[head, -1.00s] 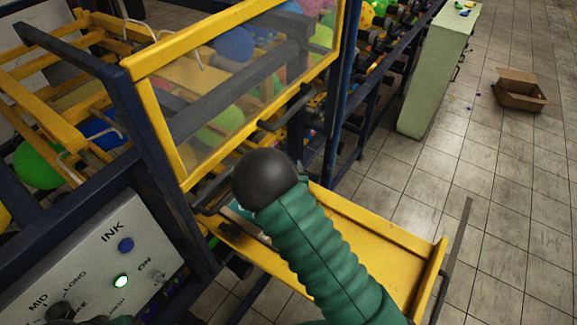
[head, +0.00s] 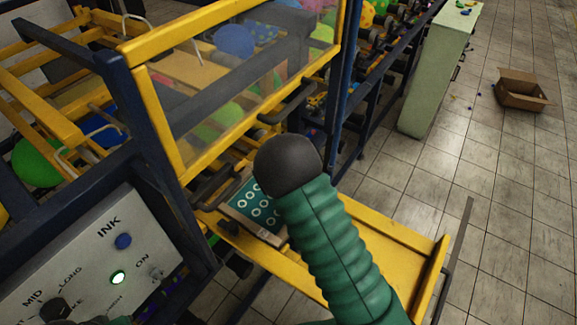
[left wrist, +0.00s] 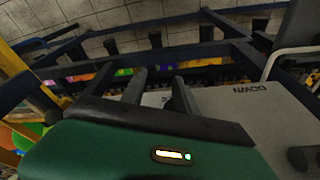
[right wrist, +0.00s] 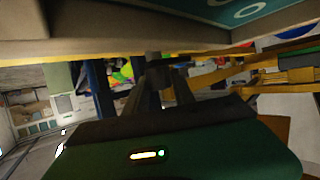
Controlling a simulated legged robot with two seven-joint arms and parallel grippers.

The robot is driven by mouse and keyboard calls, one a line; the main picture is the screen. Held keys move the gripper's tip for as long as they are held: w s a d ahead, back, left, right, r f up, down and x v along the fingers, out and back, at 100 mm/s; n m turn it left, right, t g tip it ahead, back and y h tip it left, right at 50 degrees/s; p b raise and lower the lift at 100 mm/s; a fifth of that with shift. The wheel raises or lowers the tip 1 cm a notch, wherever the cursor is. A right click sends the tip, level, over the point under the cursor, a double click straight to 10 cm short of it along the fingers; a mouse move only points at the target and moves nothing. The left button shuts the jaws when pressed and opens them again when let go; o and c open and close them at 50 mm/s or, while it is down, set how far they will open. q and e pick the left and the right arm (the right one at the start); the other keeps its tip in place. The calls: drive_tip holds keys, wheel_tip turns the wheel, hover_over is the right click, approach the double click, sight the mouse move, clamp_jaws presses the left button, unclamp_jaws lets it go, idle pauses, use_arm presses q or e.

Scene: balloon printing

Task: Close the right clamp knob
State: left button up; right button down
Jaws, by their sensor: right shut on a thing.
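My right arm's green sleeve and black wrist ball cross the middle of the head view, hiding the right gripper there. In the right wrist view my right gripper (right wrist: 162,88) is shut on a small dark knob (right wrist: 154,70), just below a pale frame edge. That looks like the right clamp knob; its turn angle is unclear. A teal plate with white rings (head: 252,203) lies in the yellow frame, left of my wrist, and also shows in the right wrist view (right wrist: 240,12). My left gripper (left wrist: 160,88) is open and empty near the grey control panel.
The grey panel (head: 95,262) with INK button and lit green lamp is at lower left. A yellow-framed clear guard (head: 245,75) stands above the plate. Dark handles (head: 288,106) sit along it. A yellow tray (head: 400,250) is at right. Floor with a cardboard box (head: 522,92) lies beyond.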

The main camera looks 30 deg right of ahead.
drive_tip(key=n+y, duration=0.1)
drive_tip(key=n+t+y+b, duration=0.1)
drive_tip(key=shift+d+f+n+y+b, duration=0.2)
drive_tip(key=shift+n+y+b, duration=0.1)
drive_tip(key=shift+y, duration=0.1)
drive_tip(key=shift+r+n+y, duration=0.15)
drive_tip(key=shift+n+y, duration=0.75)
drive_tip(key=shift+y, duration=0.2)
drive_tip(key=n+y, duration=0.3)
drive_tip(key=y, duration=0.1)
drive_tip(key=shift+r+n, duration=0.1)
drive_tip(key=shift+n, duration=0.2)
drive_tip(key=n+g+y+p, duration=0.1)
drive_tip(key=n+y, duration=0.1)
drive_tip(key=y, duration=0.1)
drive_tip(key=shift+n+g, duration=0.3)
drive_tip(key=shift+n, duration=0.1)
drive_tip(key=n+g+y, duration=0.1)
drive_tip(key=n+y, duration=0.1)
drive_tip(key=shift+f+n+g+y+b, duration=0.2)
drive_tip(key=shift+n+g+y+b, duration=0.1)
drive_tip(key=shift+g, duration=0.1)
drive_tip(key=shift+n+g+y+b, duration=0.6)
drive_tip(key=shift+n+g+y, duration=0.3)
drive_tip(key=shift+n+g, duration=0.25)
drive_tip(key=shift+a+n, duration=0.1)
drive_tip(key=shift+n, duration=0.15)
